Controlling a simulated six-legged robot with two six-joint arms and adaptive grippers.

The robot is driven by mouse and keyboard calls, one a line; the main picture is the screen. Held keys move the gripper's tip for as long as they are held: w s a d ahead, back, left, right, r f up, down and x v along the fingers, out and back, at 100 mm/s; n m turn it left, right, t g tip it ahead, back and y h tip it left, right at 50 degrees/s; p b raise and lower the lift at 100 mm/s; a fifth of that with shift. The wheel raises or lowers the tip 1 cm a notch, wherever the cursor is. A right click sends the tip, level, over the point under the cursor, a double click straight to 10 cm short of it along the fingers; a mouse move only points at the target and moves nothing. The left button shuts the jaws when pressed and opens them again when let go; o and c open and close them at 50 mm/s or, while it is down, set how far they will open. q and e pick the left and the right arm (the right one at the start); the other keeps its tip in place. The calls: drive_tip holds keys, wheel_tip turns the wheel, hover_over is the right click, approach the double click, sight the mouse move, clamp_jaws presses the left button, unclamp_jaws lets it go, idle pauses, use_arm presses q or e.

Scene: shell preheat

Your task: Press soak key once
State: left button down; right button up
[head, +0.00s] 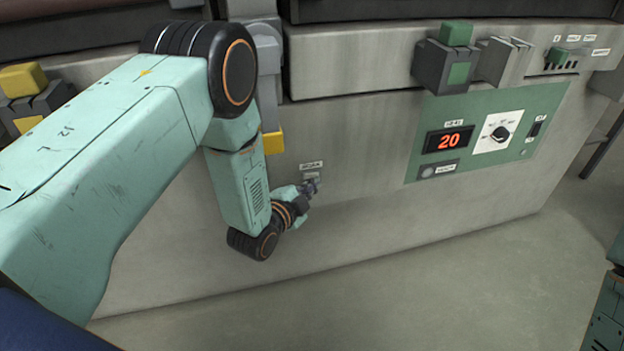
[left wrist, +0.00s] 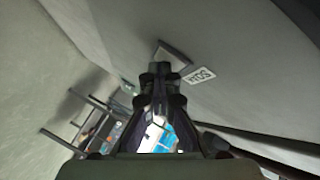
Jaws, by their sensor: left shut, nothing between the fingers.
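The soak key (left wrist: 174,51) is a small grey plate on the machine's pale front face, just beyond my fingertips in the left wrist view. A white label (left wrist: 199,76) that seems to read SOAK is beside it. My left gripper (left wrist: 160,67) is shut and empty, its tips close to the key's edge. I cannot tell whether they touch it. In the head view my left gripper (head: 314,186) is at the front face, just below the small label (head: 311,165), and the key is mostly hidden there. My right gripper is out of view.
A green control panel (head: 480,130) with a red display reading 20 (head: 449,140), a dial (head: 500,133) and a switch (head: 536,127) is to the right. A green-topped block (head: 456,35) juts out above it. The floor (head: 450,290) in front is clear.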

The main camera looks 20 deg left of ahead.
use_arm(q)
drive_tip(key=shift+s+d+p, duration=0.35)
drive_tip(key=shift+s+d, duration=0.15)
drive_tip(key=shift+s, duration=0.2)
drive_tip(key=shift+s+d+p, duration=0.5)
drive_tip(key=shift+s+d, duration=0.2)
drive_tip(key=shift+s, duration=0.35)
drive_tip(key=shift+s+d+p, duration=0.45)
drive_tip(key=shift+s+d, duration=0.25)
drive_tip(key=shift+s, duration=0.35)
